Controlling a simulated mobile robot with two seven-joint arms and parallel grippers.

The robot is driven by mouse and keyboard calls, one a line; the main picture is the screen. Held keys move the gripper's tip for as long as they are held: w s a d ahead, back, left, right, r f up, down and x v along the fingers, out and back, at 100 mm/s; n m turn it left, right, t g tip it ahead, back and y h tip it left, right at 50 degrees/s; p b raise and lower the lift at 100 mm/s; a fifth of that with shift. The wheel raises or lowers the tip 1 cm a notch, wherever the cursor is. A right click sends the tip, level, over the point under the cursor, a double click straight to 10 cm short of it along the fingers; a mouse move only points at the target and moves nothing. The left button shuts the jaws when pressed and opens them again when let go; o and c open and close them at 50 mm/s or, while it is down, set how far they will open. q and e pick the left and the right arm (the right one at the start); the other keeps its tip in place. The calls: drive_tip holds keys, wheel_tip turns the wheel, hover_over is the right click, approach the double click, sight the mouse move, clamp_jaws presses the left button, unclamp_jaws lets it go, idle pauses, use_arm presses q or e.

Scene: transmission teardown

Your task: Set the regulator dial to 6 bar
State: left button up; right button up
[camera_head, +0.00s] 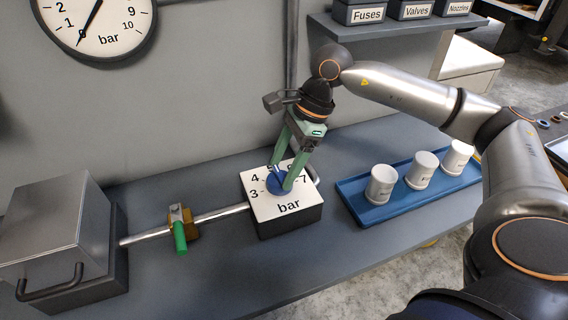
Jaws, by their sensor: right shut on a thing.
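The regulator (285,222) is a dark box with a white top plate, printed "bar" and numbers around a blue dial knob (279,190). The 3, 4 and 7 show; the numbers at the back are partly covered by my gripper. My right gripper (281,183) reaches down from above with its green fingers shut on the blue dial knob. Where the knob points is hard to tell behind the fingers. A round pressure gauge (115,20) hangs on the wall at top left, its top cut off. Its thin needle end lies near the 0. My left gripper is out of view.
A pipe joins the regulator to a metal box (55,225) at left, with a green-handled brass valve (180,235) on it. A blue tray (400,204) with three white cups stands right. A shelf (385,28) with labelled bins is above.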

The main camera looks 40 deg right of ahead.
drive_tip(key=shift+c, duration=0.7)
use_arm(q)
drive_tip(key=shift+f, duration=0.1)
use_arm(e)
drive_tip(key=shift+f+m+t+b, duration=0.1)
drive_tip(key=shift+m+t+b, duration=0.3)
drive_tip(key=shift+m+b, duration=0.35)
drive_tip(key=shift+s+m+t+b, duration=0.1)
drive_tip(key=shift+m+t+b, duration=0.3)
drive_tip(key=shift+m, duration=0.45)
drive_tip(key=shift+a+m+h+b, duration=0.15)
drive_tip(key=shift+m+h+b, duration=0.25)
drive_tip(key=shift+m+b, duration=0.6)
drive_tip(key=shift+s+m+t+h, duration=0.1)
drive_tip(key=shift+m+t+h, duration=0.3)
drive_tip(key=shift+m, duration=0.7)
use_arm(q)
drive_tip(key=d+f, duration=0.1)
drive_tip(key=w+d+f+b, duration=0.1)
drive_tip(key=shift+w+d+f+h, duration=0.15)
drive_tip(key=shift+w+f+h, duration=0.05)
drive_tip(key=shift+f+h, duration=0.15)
use_arm(e)
drive_tip(key=shift+m, duration=0.6)
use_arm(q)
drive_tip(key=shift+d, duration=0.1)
use_arm(e)
drive_tip(key=shift+t, duration=0.3)
